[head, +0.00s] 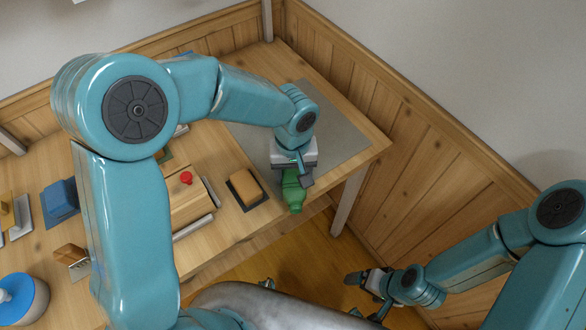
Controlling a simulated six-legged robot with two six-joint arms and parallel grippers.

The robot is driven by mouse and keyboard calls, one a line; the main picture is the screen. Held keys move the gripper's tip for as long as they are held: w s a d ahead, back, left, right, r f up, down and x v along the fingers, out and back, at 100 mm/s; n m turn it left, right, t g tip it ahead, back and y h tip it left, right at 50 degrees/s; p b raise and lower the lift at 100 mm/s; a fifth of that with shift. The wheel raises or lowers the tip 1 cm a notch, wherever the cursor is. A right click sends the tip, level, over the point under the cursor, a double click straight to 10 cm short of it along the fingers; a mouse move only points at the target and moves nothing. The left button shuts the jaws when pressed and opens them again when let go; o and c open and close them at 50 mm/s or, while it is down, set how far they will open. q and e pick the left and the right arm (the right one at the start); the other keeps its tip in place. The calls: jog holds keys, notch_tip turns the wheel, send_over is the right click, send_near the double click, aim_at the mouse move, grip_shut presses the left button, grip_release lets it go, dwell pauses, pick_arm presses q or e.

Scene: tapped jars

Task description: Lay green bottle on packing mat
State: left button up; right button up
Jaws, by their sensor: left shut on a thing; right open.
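The green bottle (293,195) is held by my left gripper (295,176), which is shut on it. The bottle's lower part hangs out in front of the gripper, near the front edge of the table; its other end is hidden by the gripper. The grey packing mat (338,136) lies flat on the far right part of the table, partly covered by my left arm. The gripper is at the mat's near edge; I cannot tell its exact height. My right gripper (366,282) is open and empty, off the table at the lower right.
An orange-brown block on a dark pad (247,187) lies left of the bottle. A wooden box with a red knob (186,178), a blue block (60,198) and a blue-and-white round jar (20,298) stand further left. Wood-panelled walls border the table. The mat's right part looks clear.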

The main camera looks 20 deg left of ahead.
pick_arm(q)
jog(key=shift+s+r, duration=0.1)
jog(key=shift+s, duration=0.05)
jog(key=o, duration=1.1)
jog(key=shift+o, duration=0.2)
jog(key=shift+r, duration=0.15)
notch_tip(320, 180, up, 16)
jog(key=p, duration=0.1)
